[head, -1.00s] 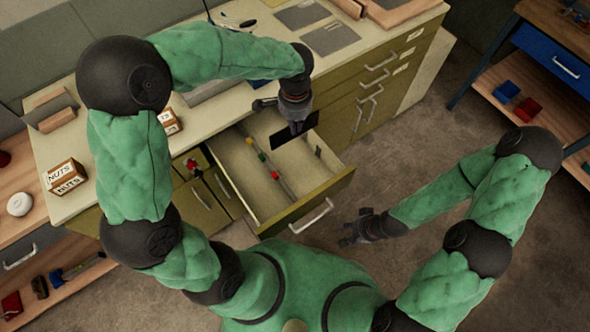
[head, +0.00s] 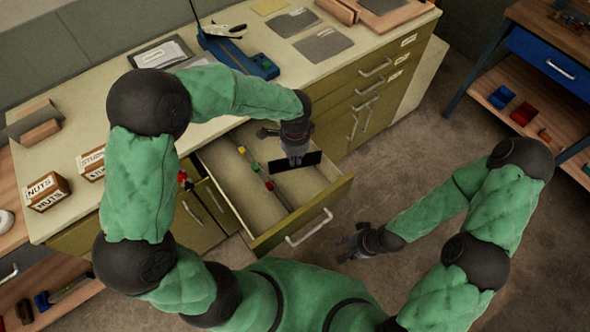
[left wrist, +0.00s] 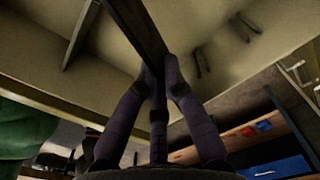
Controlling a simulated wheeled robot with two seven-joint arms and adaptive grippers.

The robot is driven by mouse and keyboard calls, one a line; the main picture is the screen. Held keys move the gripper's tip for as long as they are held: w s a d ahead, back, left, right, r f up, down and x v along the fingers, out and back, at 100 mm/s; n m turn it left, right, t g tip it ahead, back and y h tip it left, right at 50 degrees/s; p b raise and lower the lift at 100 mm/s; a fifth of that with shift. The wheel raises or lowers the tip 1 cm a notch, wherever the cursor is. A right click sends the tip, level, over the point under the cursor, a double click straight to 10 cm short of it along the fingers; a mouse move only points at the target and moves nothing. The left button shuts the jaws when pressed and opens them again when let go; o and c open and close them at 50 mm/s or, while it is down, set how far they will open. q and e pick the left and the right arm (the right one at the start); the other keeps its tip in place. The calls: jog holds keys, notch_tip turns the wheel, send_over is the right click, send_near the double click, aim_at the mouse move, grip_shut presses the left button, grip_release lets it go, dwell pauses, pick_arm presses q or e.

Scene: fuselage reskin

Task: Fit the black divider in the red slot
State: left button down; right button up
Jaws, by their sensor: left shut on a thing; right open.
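The black divider (head: 311,160) is held by my left gripper (head: 295,160), shut on it over the right part of the open drawer (head: 325,199). The left wrist view shows the fingers (left wrist: 161,75) closed at the dark divider (left wrist: 137,25). A long rail in the drawer carries a yellow mark (head: 242,150), a green mark (head: 255,167) and the red slot mark (head: 269,186). The divider's left end is near the rail, behind the red mark in the picture. I cannot tell whether it touches anything. My right gripper (head: 354,246) is open and empty, outside the drawer.
The countertop holds a nuts box (head: 47,192), a blue tool (head: 236,55) and grey plates (head: 320,46). The drawer's front wall and handle (head: 309,227) stand between the drawer space and my body. Floor is clear to the right of the drawer.

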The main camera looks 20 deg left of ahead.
pick_arm(q)
jog(key=shift+f+b, duration=1)
jog(key=shift+f, duration=2.15)
jog(key=shift+f, duration=0.1)
jog(key=c, duration=1.4)
grip_release()
jog(key=shift+o, duration=0.2)
notch_tip(320, 180, up, 12)
jog(key=p, duration=0.4)
